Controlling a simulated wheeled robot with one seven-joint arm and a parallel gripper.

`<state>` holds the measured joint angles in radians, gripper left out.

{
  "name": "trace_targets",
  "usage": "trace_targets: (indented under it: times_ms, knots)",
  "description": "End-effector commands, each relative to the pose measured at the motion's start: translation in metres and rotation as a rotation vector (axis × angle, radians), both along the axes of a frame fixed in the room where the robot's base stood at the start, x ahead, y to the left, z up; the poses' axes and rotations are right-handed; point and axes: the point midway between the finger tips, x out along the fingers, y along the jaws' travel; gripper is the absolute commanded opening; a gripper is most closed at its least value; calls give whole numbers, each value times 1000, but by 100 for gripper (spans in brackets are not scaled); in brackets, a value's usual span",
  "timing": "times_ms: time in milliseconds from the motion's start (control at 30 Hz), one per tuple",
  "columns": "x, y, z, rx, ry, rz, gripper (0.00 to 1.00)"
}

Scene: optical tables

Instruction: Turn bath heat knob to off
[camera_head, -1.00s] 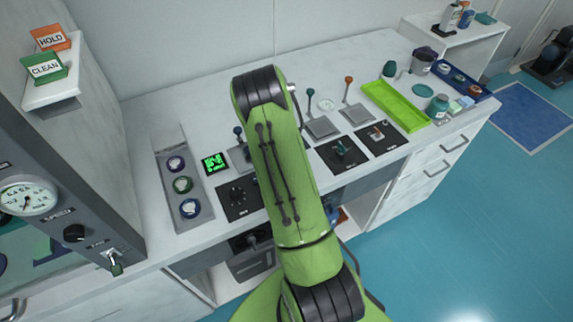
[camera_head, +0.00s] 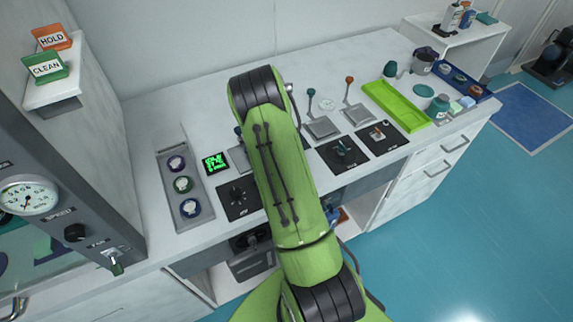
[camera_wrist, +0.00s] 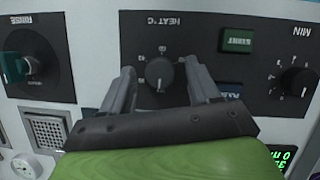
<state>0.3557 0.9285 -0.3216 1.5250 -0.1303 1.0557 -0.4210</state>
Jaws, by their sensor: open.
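The heat knob (camera_wrist: 160,73) is a dark round knob with a ring of pale marks, on a black panel (camera_wrist: 203,104) labelled HEAT °C in the wrist view. My gripper (camera_wrist: 163,78) is open, with one finger on each side of the knob. I cannot tell whether the fingers touch it. The exact setting of the knob is too small to read. In the head view my arm hides the heat knob and my gripper; only the left part of the black panel (camera_head: 238,208) shows.
In the wrist view, a green START button (camera_wrist: 235,40) and a MIN knob (camera_wrist: 295,80) lie right of the heat knob. A teal RINSE handle (camera_wrist: 14,68) lies left. A lit green display (camera_head: 215,163) and a tray with round items (camera_head: 183,210) stand left of my arm.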

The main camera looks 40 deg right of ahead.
Motion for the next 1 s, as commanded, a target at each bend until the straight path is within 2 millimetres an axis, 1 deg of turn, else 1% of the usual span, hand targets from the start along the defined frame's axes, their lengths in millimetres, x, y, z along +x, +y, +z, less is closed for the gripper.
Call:
trace_targets:
  times_ms: [133,233,600,700,833,1000]
  knots:
    - [1,0,3,0,-1,0,61]
    - [8,-1,18,-1,-3,0,61]
    - [47,-4,114,-2,-4,1,61]
    - [54,-5,132,-1,-3,0,61]
    - [59,-5,144,0,0,-1,61]
    - [60,-4,146,0,0,-1,61]
